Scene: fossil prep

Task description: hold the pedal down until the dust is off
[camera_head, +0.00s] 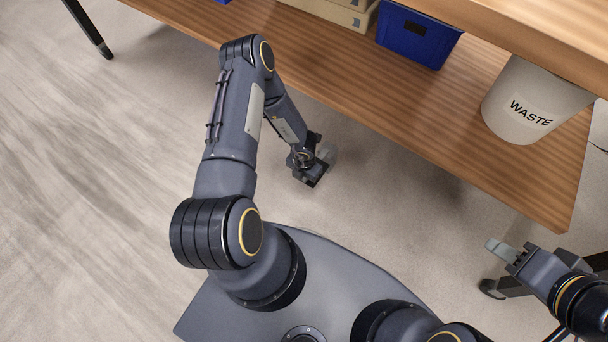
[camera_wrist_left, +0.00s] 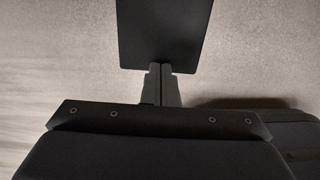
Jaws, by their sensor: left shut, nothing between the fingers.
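The pedal, a flat dark plate (camera_wrist_left: 164,32), shows at the top middle of the left wrist view, on or just above the grey floor. My left gripper (camera_wrist_left: 160,68) is shut and empty, its fingertips meeting at the plate's near edge. I cannot tell whether they press on it. In the head view my left gripper (camera_head: 314,170) reaches down to the floor in front of the bench, and the arm hides much of that spot. My right gripper (camera_head: 499,248) is at the lower right of the head view, off the floor; its finger gap is not clear. No dust is visible.
A wooden bench with a lower shelf (camera_head: 430,125) runs across the top right. It carries a blue bin (camera_head: 418,38), beige boxes (camera_head: 335,10) and a white waste bin (camera_head: 520,98). Dark bench legs (camera_head: 92,30) stand on the floor. The floor at left is clear.

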